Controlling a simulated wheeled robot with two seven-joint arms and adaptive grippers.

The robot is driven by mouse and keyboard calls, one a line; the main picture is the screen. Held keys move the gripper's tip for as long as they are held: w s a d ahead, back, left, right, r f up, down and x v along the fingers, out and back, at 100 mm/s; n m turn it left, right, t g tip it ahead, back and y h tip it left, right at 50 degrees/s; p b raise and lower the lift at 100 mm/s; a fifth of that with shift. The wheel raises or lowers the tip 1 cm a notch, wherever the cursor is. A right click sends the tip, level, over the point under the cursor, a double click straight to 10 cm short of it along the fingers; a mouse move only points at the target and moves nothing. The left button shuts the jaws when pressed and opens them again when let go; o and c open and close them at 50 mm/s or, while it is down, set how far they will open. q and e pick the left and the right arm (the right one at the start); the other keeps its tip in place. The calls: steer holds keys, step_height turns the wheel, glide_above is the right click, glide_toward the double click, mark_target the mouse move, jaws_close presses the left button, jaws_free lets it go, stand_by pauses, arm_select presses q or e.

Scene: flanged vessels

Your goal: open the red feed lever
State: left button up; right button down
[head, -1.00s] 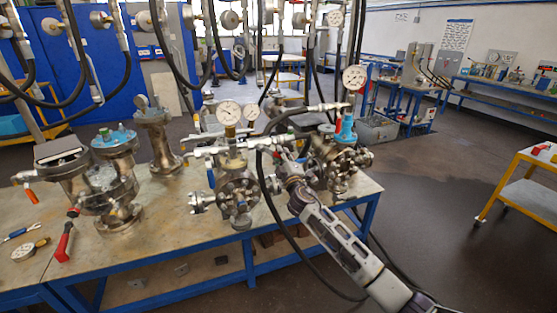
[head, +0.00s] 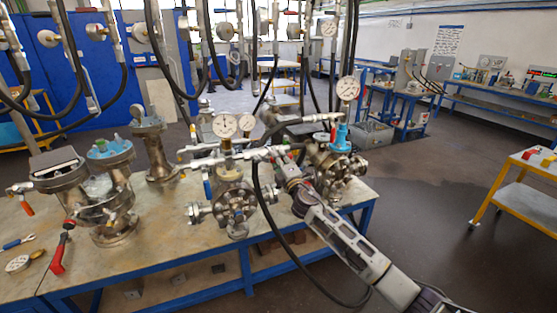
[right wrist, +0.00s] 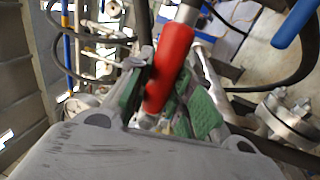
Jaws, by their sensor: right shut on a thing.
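The red feed lever shows in the right wrist view as a thick red grip (right wrist: 170,65) on a metal stem. My right gripper (right wrist: 166,92) is shut on it, with a green pad on each side of the grip. In the head view my right gripper (head: 284,164) reaches in among the pipes between the middle flanged vessel (head: 235,205) and the right flanged vessel (head: 338,165). There the gripper and pipework mostly hide the held lever. My left gripper is not in view.
A blue handle (right wrist: 297,22) is close at the right wrist view's upper right. Dial gauges (head: 224,125) and black hoses (head: 268,205) crowd the arm. A loose red-handled tool (head: 60,252) lies on the bench's left part. A yellow trolley (head: 525,195) stands at right.

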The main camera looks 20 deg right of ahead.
steer(key=shift+r, duration=0.1)
steer(key=c, duration=1.3)
jaws_free()
steer(key=shift+a, duration=0.1)
steer(key=shift+o, duration=0.2)
steer(key=shift+s, duration=0.15)
steer(key=s+f, duration=0.2)
steer(key=s, duration=0.9)
steer(key=shift+s+f, duration=0.2)
